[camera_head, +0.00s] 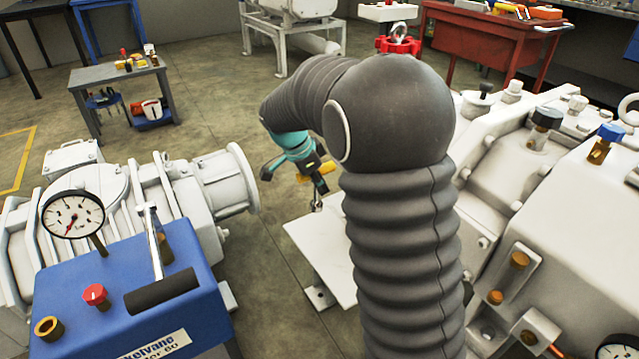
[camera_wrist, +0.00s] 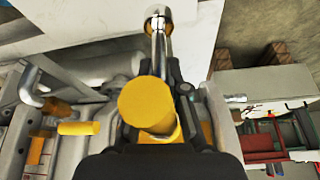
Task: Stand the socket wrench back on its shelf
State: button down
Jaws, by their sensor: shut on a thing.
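My gripper (camera_head: 316,190) hangs low beyond my grey sleeved arm, above a white flat plate, in the head view. It is shut on a tool that I take for the socket wrench (camera_head: 328,168), with a yellow handle and a chrome part hanging below. In the wrist view the dark fingers of my gripper (camera_wrist: 158,92) close around it. The wrench's round yellow end (camera_wrist: 145,103) faces the camera, and its chrome shaft points to the top of the picture. My fingers hide its middle. I cannot tell which surface is its shelf.
The white plate (camera_head: 325,262) lies between white machines left (camera_head: 100,195) and right (camera_head: 520,170). A blue gauge unit (camera_head: 185,290) stands front left. A grey tool table (camera_head: 118,72) stands back left, a red workbench (camera_head: 490,38) back right. Floor between is open.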

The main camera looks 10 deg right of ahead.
aim_at(319, 203)
jog(key=shift+f+b, duration=2.55)
jog(key=shift+b, duration=0.4)
jog(key=shift+f+b, duration=0.8)
jog(key=shift+b, duration=0.1)
dwell(0.3)
jog(key=shift+c, duration=1.4)
grip_release()
jog(key=shift+r+p, duration=0.55)
jog(key=shift+r, duration=0.55)
